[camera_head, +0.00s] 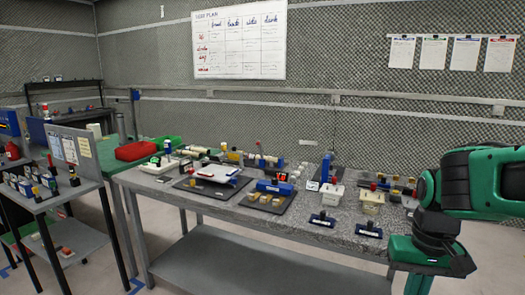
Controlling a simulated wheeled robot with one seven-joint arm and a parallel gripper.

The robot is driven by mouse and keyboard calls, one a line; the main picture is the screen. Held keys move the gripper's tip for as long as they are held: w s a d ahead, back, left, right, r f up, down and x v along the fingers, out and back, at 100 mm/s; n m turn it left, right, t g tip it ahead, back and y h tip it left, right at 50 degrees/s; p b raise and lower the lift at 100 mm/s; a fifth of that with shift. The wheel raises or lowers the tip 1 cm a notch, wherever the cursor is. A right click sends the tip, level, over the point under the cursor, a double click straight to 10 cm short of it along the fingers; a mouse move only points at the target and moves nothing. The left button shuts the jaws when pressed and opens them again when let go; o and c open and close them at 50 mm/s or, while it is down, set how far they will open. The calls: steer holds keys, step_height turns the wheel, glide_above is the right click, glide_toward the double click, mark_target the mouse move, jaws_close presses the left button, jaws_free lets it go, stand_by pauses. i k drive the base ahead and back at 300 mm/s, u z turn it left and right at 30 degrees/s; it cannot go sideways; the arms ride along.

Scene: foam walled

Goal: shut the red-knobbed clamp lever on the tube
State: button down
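A small red part (281,178) shows at the blue block (272,187) near the middle of the grey bench (215,208). It may be the red knob of the clamp lever, but it is too small to be sure. A pale tube-like piece (262,159) lies behind it at the back of the bench. Whether the lever is raised or shut cannot be told. My green and black arm is at the right, over the bench's right end. My gripper cannot be made out in this view.
A white tray (215,173) on a dark mat, pale boxes (331,194) and small blue-based parts (322,220) crowd the bench. A side rack (45,199) stands at left. Bare bench top shows along the front edge.

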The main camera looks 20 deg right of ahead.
mark_target(258, 143)
steer(key=i, duration=0.9)
steer(key=u, duration=0.1)
